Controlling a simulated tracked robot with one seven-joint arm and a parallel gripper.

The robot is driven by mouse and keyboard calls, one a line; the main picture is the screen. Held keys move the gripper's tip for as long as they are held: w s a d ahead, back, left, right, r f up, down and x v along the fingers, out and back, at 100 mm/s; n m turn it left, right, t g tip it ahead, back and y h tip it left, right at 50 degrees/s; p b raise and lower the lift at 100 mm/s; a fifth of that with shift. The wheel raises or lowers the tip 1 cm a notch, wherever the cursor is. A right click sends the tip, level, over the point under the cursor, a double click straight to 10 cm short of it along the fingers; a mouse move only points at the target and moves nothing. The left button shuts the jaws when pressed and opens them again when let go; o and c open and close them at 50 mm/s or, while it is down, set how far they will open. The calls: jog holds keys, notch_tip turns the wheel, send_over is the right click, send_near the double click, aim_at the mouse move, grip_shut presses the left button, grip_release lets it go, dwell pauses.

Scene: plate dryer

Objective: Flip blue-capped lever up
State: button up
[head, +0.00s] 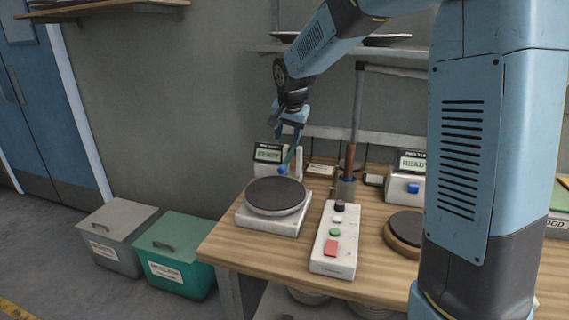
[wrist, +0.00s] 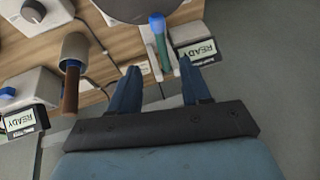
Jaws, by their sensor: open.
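The blue-capped lever has a green shaft and a blue knob (head: 282,169) at its end, beside the left station with the READY display (head: 268,154). In the head view it slants down and forward, with the knob just behind the round dark plate. In the wrist view the blue knob (wrist: 156,20) and green shaft (wrist: 163,48) lie in line with the gap between my fingers. My gripper (head: 290,128) is open and empty, above and behind the knob. In the wrist view my gripper (wrist: 161,66) has a finger on either side of the shaft's line; contact cannot be told.
A white base carries the dark round plate (head: 275,194). A white control box (head: 335,238) with a red switch and green button stands right of it. A brown handle (head: 350,158) stands in a grey cup. A second READY station (head: 408,187) is further right. Grey and green bins stand left.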

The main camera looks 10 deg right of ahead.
aim_at(285, 164)
jog(key=x, duration=1.3)
jog(key=shift+w+f, duration=0.1)
jog(key=shift+f, duration=0.15)
jog(key=shift+c, duration=0.2)
grip_shut()
